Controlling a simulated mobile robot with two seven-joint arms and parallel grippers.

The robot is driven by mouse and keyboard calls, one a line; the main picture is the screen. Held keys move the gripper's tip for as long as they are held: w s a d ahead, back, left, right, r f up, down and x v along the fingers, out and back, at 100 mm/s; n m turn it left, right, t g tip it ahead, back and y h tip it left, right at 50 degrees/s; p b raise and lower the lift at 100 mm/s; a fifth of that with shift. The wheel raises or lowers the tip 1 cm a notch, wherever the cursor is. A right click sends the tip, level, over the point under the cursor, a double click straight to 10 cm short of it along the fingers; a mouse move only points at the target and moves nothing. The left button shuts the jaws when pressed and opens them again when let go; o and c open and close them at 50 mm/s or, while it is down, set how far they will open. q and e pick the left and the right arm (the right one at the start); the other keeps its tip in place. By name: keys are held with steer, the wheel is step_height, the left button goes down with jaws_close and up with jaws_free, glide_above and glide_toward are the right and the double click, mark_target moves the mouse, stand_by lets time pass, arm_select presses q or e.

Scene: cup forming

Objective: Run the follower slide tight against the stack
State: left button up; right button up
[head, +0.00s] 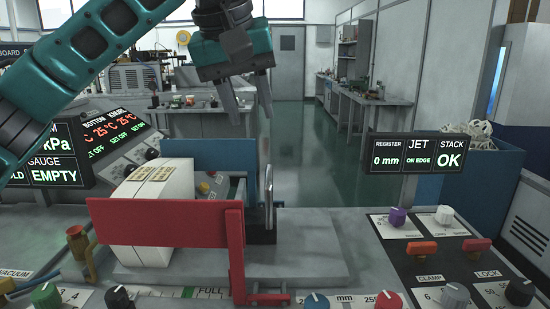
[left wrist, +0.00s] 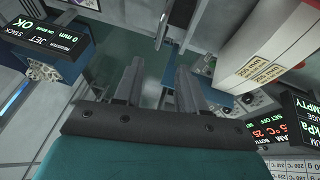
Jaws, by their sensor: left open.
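The stack (head: 152,193) is a thick block of white sheets with tan labels. It stands between a red side plate (head: 165,222) in front and a blue side plate (head: 210,160) behind. To its right is what looks like the follower slide (head: 262,222), a dark block with an upright metal piece. A gap shows between the two; the red plate hides their lower parts. My left gripper (head: 246,103) is open and empty, above the upright metal piece and apart from it. In the left wrist view the fingers (left wrist: 160,72) are spread, with the stack (left wrist: 258,55) at upper right.
A sign (head: 415,153) reads register 0 mm, jet on edge, stack OK. A panel with knobs and clamp and lock switches (head: 450,260) lies at front right. Dark readout screens (head: 110,130) stand at left. Space right of the upright metal piece is clear.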

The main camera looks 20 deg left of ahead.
mark_target(268, 173)
arm_select(q)
steer(key=x, duration=1.2)
steer(key=shift+s+f+b, duration=0.15)
steer(key=shift+f+b, duration=0.1)
steer(key=shift+b, duration=0.15)
jaws_close()
